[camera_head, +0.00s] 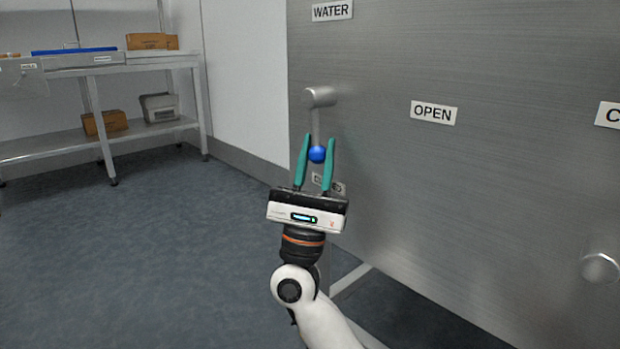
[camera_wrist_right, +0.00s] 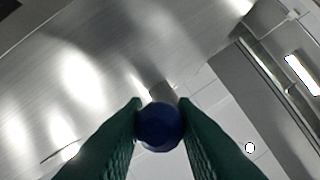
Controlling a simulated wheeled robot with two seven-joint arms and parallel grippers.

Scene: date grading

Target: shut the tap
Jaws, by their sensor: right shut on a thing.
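The tap is a grey metal lever (camera_head: 316,120) on the steel panel, under a WATER label (camera_head: 332,11). It hangs down from a round pivot (camera_head: 320,97) and ends in a blue ball knob (camera_head: 317,154). My right gripper (camera_head: 317,150) has its green fingers shut on the blue knob. The knob (camera_wrist_right: 160,127) shows between both fingers in the right wrist view. An OPEN label (camera_head: 434,112) is to the right of the lever. Another label (camera_head: 329,184) below the knob is partly hidden by my right gripper. My left gripper is not in view.
The steel panel (camera_head: 500,190) fills the right side, with a round metal part (camera_head: 599,268) low at the right. A metal table (camera_head: 100,68) with brown boxes (camera_head: 152,41) stands at the back left. The blue-grey floor (camera_head: 150,250) between is clear.

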